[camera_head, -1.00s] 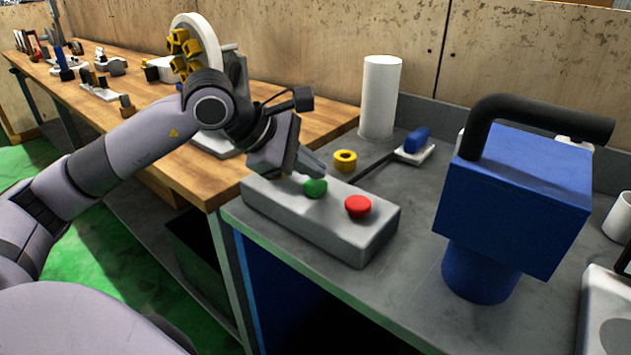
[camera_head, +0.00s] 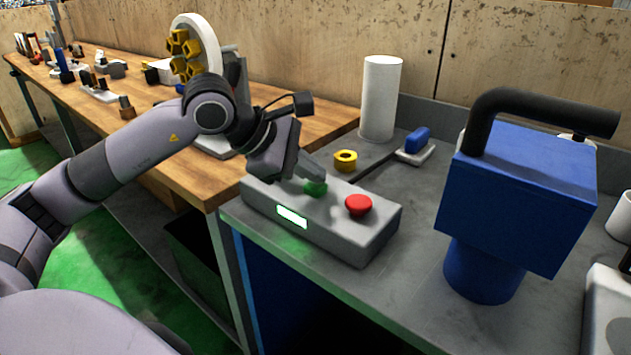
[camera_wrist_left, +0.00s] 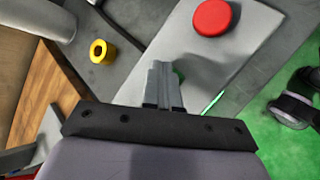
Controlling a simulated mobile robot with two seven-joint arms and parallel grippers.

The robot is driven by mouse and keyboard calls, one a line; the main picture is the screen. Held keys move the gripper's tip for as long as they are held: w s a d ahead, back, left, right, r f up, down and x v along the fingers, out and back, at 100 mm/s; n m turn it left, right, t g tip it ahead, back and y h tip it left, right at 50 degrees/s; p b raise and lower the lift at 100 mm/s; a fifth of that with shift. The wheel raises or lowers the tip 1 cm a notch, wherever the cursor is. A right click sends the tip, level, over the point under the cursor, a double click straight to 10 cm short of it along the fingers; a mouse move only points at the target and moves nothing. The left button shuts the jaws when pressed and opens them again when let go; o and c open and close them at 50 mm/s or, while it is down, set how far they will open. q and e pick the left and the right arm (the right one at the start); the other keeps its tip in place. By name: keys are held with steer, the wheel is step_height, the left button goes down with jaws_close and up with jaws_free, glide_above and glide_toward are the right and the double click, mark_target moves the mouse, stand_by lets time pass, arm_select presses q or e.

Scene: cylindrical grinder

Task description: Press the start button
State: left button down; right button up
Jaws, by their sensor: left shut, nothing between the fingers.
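The control box (camera_head: 336,235) is a grey block at the front left of the grey bench. Its green button (camera_head: 315,189) is on top, beside a red button (camera_head: 358,205). A lit pale-green panel (camera_head: 292,216) glows on the box's front side. My left gripper (camera_head: 312,175) is shut and empty, its fingertips at the green button and seemingly touching it. In the left wrist view the fingers (camera_wrist_left: 161,75) cover most of the green button (camera_wrist_left: 179,75), and the red button (camera_wrist_left: 212,17) is clear of them. My right gripper is not in view.
A blue machine (camera_head: 515,195) with a black pipe stands to the right. Behind the box are a yellow ring (camera_head: 345,160), a white cylinder (camera_head: 380,98) and a blue-handled piece (camera_head: 417,141). A wooden bench (camera_head: 150,130) with parts adjoins at the left.

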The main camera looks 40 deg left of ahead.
mark_target(309, 186)
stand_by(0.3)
arm_select(q)
steer(key=shift+r+p, duration=0.7)
steer(key=shift+r, duration=0.25)
step_height(309, 186, up, 5)
steer(key=p, duration=0.3)
steer(key=shift+p, duration=0.4)
steer(key=shift+s, duration=0.1)
